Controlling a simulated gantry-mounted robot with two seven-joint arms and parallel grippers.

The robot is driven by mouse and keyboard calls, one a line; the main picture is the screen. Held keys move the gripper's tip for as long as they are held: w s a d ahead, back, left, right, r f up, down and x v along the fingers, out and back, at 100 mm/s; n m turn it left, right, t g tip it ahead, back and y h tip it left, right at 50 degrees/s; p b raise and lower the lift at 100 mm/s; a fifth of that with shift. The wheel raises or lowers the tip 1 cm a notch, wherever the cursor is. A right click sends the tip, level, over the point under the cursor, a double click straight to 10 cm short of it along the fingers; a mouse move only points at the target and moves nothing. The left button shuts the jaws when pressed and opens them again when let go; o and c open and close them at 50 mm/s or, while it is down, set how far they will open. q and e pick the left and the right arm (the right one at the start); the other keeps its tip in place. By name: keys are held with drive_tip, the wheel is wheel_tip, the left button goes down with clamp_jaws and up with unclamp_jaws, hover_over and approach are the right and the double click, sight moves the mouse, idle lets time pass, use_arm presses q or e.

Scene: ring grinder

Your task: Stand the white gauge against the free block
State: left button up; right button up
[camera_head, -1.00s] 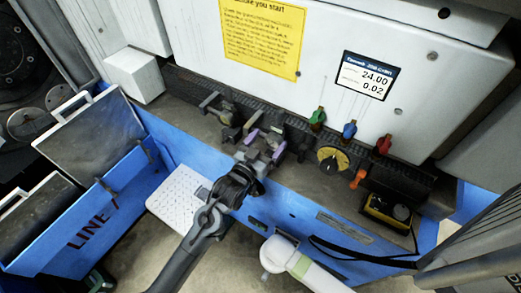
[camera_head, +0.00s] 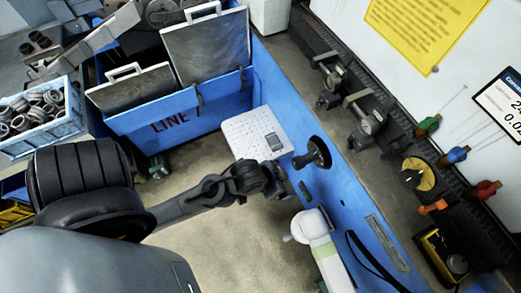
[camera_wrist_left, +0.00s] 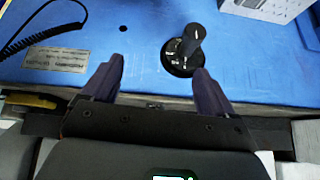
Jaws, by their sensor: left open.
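I cannot pick out a white gauge for certain in either view. Two grey metal blocks with clamp-like parts stand on the dark rail in the head view, a far one (camera_head: 333,82) and a nearer one (camera_head: 368,121). I cannot tell which is the free block. My left gripper (camera_head: 288,186) hangs in front of the blue machine edge, away from these blocks. In the left wrist view its two dark purple fingers (camera_wrist_left: 150,82) are apart with nothing between them.
A black lever (camera_head: 315,155) rises from the blue ledge (camera_head: 345,200); it also shows beyond my fingers in the left wrist view (camera_wrist_left: 184,48). A perforated white plate (camera_head: 245,127) carries a small grey piece (camera_head: 273,142). Coloured knobs (camera_head: 456,155) line the right.

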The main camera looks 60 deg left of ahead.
use_arm(q)
drive_tip(key=s+g, duration=0.3)
drive_tip(key=s, duration=0.4)
drive_tip(key=shift+s+a+f, duration=0.15)
drive_tip(key=shift+a+f, duration=0.1)
drive_tip(key=shift+f, duration=0.1)
drive_tip(key=shift+r, duration=0.15)
wheel_tip(320, 180, up, 27)
drive_tip(key=p, duration=2.7)
drive_tip(key=shift+r, duration=0.1)
